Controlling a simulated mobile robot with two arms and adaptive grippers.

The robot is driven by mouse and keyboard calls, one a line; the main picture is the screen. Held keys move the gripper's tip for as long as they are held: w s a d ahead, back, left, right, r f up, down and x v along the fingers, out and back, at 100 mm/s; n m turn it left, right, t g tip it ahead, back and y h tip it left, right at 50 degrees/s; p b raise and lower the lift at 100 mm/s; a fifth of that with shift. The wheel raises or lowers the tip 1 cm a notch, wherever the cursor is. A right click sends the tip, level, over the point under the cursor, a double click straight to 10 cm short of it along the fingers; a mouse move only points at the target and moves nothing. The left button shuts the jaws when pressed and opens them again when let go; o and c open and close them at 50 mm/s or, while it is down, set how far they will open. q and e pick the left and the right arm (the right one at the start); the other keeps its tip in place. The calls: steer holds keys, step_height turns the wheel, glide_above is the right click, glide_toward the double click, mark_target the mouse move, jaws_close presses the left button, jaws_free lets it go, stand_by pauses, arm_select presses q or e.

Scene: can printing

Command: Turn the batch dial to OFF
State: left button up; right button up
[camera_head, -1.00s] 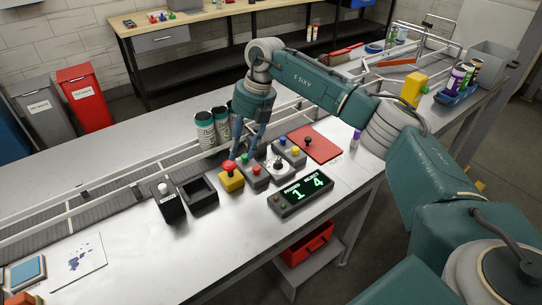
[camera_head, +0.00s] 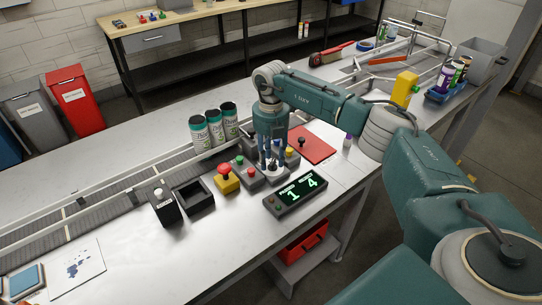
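The batch dial box (camera_head: 272,178) is a small grey unit on the white table, in a row of control boxes. My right gripper (camera_head: 272,163) points down right over it, with its fingertips at the dial knob. The fingers hide most of the knob, so its setting and any OFF mark cannot be read. I cannot tell whether the fingers touch the knob or how far apart they are. My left gripper is not in view.
A yellow box with a red stop button (camera_head: 226,179) and a green-and-red button box (camera_head: 248,172) stand left of the dial. A display (camera_head: 296,194) reading 1 and 4 is in front. Three cans (camera_head: 214,129) stand behind. A red pad (camera_head: 312,145) lies to the right.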

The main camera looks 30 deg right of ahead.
steer(key=shift+f, duration=0.25)
steer(key=shift+c, duration=0.2)
jaws_close()
steer(key=n+b, duration=0.2)
steer(key=n, duration=0.3)
steer(key=shift+n, duration=0.3)
steer(key=n+b, duration=0.1)
steer(key=n, duration=0.5)
steer(key=shift+s+r, duration=0.1)
steer(key=shift+s, duration=0.05)
steer(key=n+b, duration=0.1)
steer(key=n, duration=0.5)
steer(key=shift+n+b, duration=0.3)
steer(key=shift+n, duration=0.1)
steer(key=n, duration=0.5)
steer(key=shift+s+d+r+b, duration=0.1)
steer(key=shift+s+b, duration=0.05)
steer(key=shift+b, duration=0.2)
steer(key=shift+n, duration=0.4)
